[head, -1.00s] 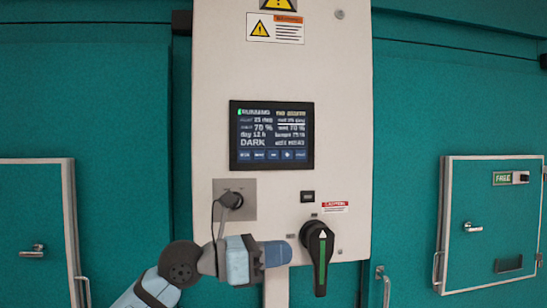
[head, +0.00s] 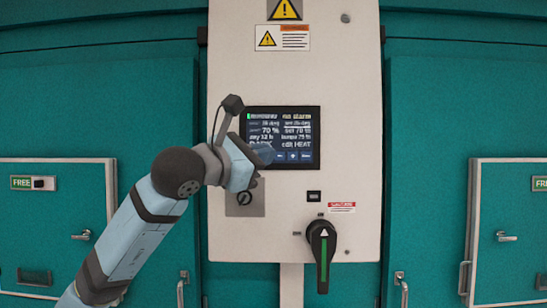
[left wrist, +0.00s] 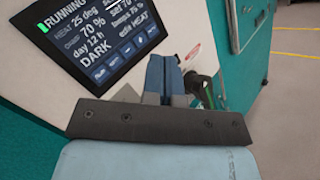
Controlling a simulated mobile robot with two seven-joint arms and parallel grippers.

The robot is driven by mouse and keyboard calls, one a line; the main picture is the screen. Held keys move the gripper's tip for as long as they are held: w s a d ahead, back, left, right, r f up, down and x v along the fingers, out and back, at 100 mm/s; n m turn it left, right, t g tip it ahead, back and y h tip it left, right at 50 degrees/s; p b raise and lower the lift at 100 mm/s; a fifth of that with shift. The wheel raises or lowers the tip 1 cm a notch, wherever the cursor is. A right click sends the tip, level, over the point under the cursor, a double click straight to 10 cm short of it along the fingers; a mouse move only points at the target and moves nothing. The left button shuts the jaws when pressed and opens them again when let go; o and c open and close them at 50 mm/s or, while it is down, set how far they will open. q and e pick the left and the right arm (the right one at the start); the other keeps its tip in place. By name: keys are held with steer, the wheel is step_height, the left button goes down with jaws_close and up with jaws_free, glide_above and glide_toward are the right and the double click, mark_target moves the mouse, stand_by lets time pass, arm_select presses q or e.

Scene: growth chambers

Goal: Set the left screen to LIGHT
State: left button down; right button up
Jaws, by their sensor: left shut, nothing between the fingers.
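A dark control screen (head: 290,125) sits on a pale cabinet front in the head view. It also shows at the upper left of the left wrist view (left wrist: 92,30). There it reads RUNNING, HEAT 25 deg, 70 %, day 12 h and DARK, with "edit HEAT" at the right and a row of blue buttons along the bottom. My left gripper (head: 266,154) is shut and empty, in front of the screen's lower left corner, hiding part of it. Its shut fingers show in the left wrist view (left wrist: 163,76); contact cannot be told. My right gripper is out of view.
Below the screen are a key switch plate (head: 244,205), a small black button (head: 314,196) and a black rotary handle with a green stripe (head: 322,256). Teal chamber doors with latches stand on both sides; a FREE sign (head: 33,183) is at the left.

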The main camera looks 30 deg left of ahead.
arm_select(q)
steer(key=shift+a, duration=0.25)
steer(key=w+a+p, duration=0.1)
steer(key=w+a, duration=0.3)
steer(key=w, duration=0.3)
steer(key=shift+w+a+p, duration=0.2)
steer(key=shift+w+p, duration=0.05)
steer(key=shift+p, duration=0.15)
stand_by(0.7)
stand_by(0.6)
steer(key=shift+w+a, duration=0.1)
stand_by(0.7)
steer(key=shift+w+a, duration=0.1)
steer(key=shift+w, duration=0.2)
